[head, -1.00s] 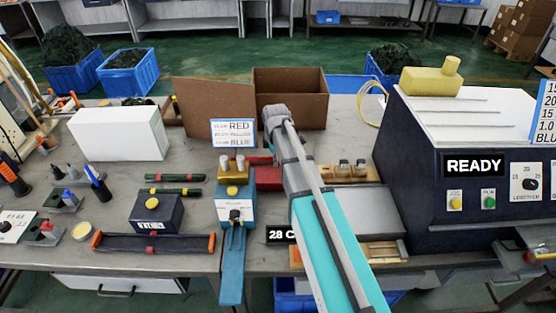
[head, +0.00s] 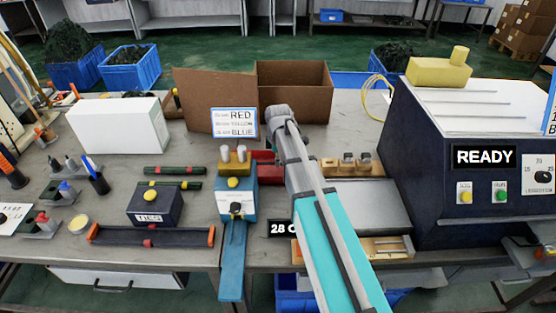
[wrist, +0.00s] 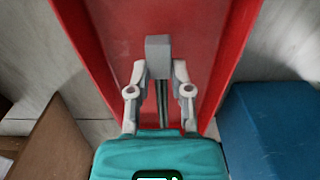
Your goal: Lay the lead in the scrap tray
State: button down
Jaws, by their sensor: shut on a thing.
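The red tray (wrist: 208,58) fills the middle of the wrist view, with its floor and both long side walls showing. In the head view only a part of the red tray (head: 269,173) shows, behind the blue-and-white device and beside my arm. My gripper (wrist: 160,91) is over the tray, its fingers close together on the lead. The lead (wrist: 158,50) shows as a grey block at its end, with a thin dark length running back between the fingers. Whether it touches the tray floor I cannot tell. In the head view my arm hides the gripper and lead.
A blue block (wrist: 266,125) stands right of the tray in the wrist view, a brown cardboard panel (wrist: 50,140) left. In the head view, an open cardboard box (head: 292,90) stands behind, a blue-and-white device (head: 237,195) left, and the READY machine (head: 450,190) right.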

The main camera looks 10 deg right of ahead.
jog(key=shift+f+b, duration=1.05)
jog(key=shift+f, duration=0.35)
jog(key=shift+c, duration=2.3)
grip_release()
